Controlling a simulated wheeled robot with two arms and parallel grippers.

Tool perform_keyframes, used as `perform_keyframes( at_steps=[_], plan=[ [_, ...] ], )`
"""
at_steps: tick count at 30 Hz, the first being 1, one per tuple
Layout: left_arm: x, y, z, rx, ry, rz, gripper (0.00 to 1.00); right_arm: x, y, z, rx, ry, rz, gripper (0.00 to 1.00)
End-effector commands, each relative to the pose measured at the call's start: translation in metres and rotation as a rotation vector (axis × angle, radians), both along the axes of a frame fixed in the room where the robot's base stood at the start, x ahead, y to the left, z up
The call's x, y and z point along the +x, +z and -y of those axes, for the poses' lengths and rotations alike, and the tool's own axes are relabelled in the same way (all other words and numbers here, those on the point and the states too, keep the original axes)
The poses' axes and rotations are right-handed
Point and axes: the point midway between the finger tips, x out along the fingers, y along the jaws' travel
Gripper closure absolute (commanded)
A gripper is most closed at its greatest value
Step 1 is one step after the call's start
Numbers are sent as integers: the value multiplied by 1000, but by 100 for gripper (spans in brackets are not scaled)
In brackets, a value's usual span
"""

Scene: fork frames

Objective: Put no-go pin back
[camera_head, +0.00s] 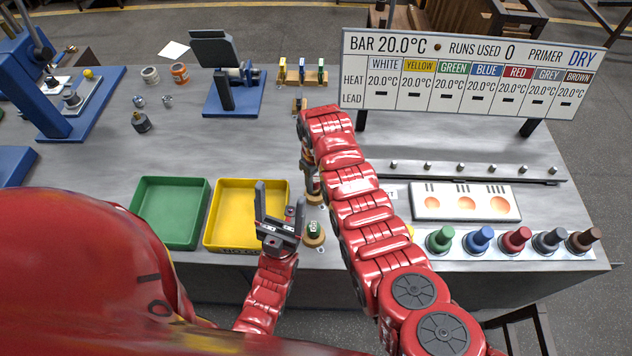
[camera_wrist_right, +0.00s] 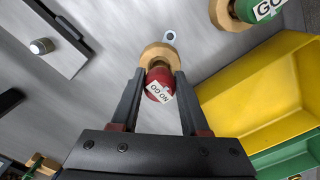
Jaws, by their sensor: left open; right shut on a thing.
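The red no-go pin (camera_wrist_right: 158,85), its white label reading "NO GO", is between the fingertips of my right gripper (camera_wrist_right: 160,92), which is shut on it. A round wooden stand (camera_wrist_right: 157,52) is right at the pin's end; I cannot tell whether the pin is seated in it or just above it. In the head view my right arm hides most of the pin and its gripper (camera_head: 311,176). The green GO pin (camera_head: 314,228) stands in its own wooden stand nearby. My left gripper (camera_head: 281,214) is open and empty near the yellow tray's right side.
The yellow tray (camera_head: 212,238) and green tray (camera_head: 138,212) lie to the left at the front edge. A row of coloured knobs (camera_head: 481,236) and a white panel (camera_head: 420,203) are on the right. A display board (camera_head: 380,75) stands behind.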

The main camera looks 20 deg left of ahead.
Motion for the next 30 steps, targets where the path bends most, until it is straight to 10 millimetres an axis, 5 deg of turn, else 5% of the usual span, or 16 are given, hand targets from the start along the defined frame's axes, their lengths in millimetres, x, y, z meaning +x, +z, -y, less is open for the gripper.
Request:
perform_keyframes(
  at_steps=[16,17,21,30],
  plan=[
    [0,0,0,0,0,0,25,0,-19,0,2,0,1,100],
    [0,1,0,0,0,0,25,0,-17,0,1,0,0,51],
    [0,2,0,0,0,0,25,0,-17,0,1,0,0,26],
    [0,3,0,0,0,0,25,-1,-15,0,1,0,0,25]
  ],
)
